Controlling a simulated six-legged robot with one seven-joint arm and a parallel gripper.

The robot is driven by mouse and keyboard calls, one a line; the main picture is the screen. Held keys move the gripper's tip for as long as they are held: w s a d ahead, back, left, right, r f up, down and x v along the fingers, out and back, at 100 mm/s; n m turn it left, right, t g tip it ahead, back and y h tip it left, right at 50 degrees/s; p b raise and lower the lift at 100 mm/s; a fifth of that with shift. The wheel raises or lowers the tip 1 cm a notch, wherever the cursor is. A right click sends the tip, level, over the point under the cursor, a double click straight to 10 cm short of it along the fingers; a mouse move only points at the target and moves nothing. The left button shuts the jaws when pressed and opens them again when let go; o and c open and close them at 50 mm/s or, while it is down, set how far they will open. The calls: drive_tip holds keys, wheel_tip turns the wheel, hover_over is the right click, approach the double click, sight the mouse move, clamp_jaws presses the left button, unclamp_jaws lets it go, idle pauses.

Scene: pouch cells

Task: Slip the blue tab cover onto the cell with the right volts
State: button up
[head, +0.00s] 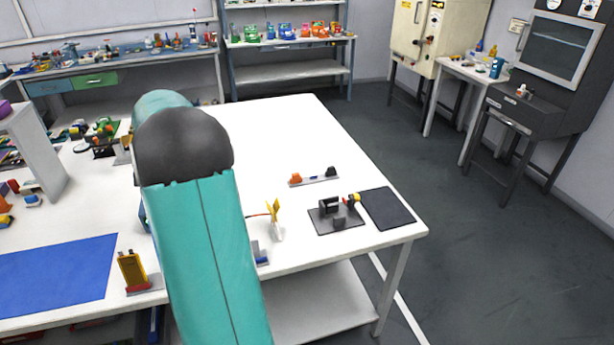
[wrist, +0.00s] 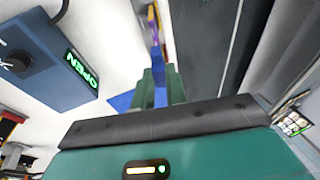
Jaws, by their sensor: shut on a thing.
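In the wrist view my gripper (wrist: 160,70) has its green fingers close together on a small blue piece (wrist: 157,53), which looks like the blue tab cover. Most of the piece is hidden between the fingers. Just beyond it is a narrow yellow and purple thing (wrist: 154,24); I cannot tell whether they touch. In the head view a yellow pouch cell (head: 132,268) stands upright in a holder with a red part. Another yellow upright piece (head: 273,211) stands right of my arm. My arm hides my gripper there. A dark blue meter (wrist: 45,60) reads "OPEN" in green.
A blue mat (head: 55,276) lies on the white table at left. At right are a dark fixture (head: 335,216), a black pad (head: 387,208) and a small holder with orange and blue parts (head: 314,178). The table's far middle is clear.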

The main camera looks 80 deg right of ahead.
drive_tip(key=shift+s+f, duration=0.3)
drive_tip(key=shift+f, duration=0.85)
drive_tip(key=shift+s+f, duration=0.1)
drive_tip(key=shift+x, duration=1.05)
drive_tip(key=shift+s+a+f, duration=0.1)
drive_tip(key=shift+s+f, duration=0.05)
drive_tip(key=shift+f, duration=0.75)
